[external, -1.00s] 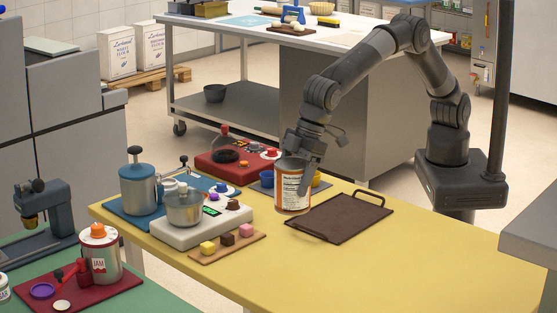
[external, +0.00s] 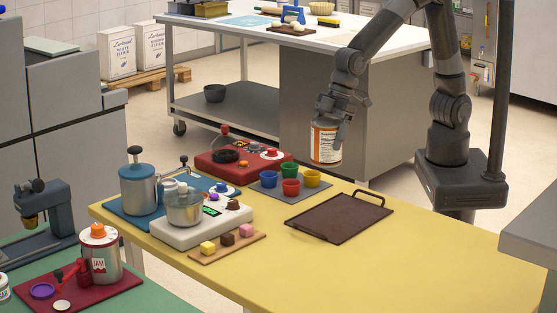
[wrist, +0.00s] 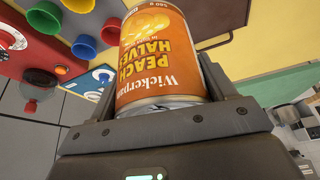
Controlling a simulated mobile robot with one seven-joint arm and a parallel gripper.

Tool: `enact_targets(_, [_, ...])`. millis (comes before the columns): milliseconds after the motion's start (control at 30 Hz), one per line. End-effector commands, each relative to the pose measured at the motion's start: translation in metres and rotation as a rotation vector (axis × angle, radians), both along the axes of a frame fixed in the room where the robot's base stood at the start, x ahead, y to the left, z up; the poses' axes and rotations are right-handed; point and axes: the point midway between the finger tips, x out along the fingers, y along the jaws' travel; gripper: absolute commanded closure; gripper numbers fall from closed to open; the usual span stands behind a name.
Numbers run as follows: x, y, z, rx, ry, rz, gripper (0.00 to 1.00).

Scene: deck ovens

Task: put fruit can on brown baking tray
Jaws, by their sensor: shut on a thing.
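The fruit can (external: 326,142), with an orange and white label, is held in the air by my gripper (external: 338,122). In the wrist view the can (wrist: 158,55) reads "Peach Halves" and sits between the jaws of my gripper (wrist: 165,112), which are shut on it. Nothing lies on the tray.
A grey tray with several coloured cups (external: 290,186) is left of the brown tray. A scale with a metal pot (external: 184,208) and a board with small cubes (external: 227,246) stand farther left. The yellow table's right front (external: 420,260) is clear.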

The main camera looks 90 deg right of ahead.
Motion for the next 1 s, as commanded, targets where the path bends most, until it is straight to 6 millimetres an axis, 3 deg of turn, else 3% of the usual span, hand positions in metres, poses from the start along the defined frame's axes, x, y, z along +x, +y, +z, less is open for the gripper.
enact_targets(100, [-0.009, -0.011, -0.001, -0.001, -0.004, 0.002, 0.68])
enact_targets(233, [-0.014, -0.006, -0.008, -0.002, -0.004, 0.008, 0.68])
enact_targets(700, [-0.03, 0.081, -0.061, -0.003, -0.004, 0.009, 0.68])
enact_targets(1000, [-0.032, 0.101, -0.075, -0.002, -0.004, 0.005, 0.68])
